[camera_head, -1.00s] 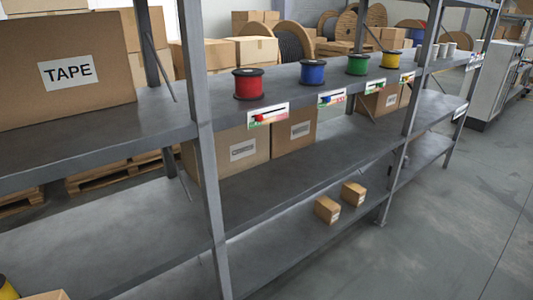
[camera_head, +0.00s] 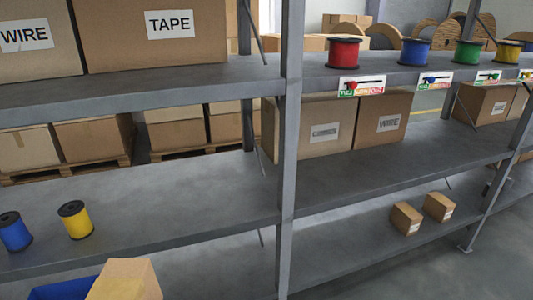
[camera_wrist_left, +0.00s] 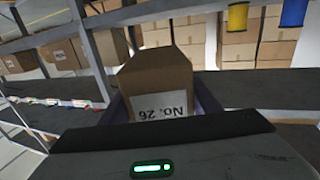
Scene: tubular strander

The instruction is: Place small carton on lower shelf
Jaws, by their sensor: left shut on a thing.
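The small carton (camera_head: 125,281) is brown and shows at the bottom left of the head view, in front of the shelving, with its lower part cut off. In the left wrist view the carton (camera_wrist_left: 155,78) bears an upside-down "No. 26" label. My left gripper (camera_wrist_left: 163,104) is shut on it, with a dark finger along each side. Two similar small cartons (camera_head: 406,218) (camera_head: 438,207) stand on the lower shelf (camera_head: 350,262), right of the upright. My right gripper is not in view.
A grey upright (camera_head: 288,160) divides the bays. The middle shelf (camera_head: 180,205) carries a blue spool (camera_head: 15,232) and a yellow spool (camera_head: 75,220) at left. Bigger cartons (camera_head: 382,121) stand behind. The lower shelf is bare left of its two cartons. A blue shape (camera_head: 65,289) is unclear.

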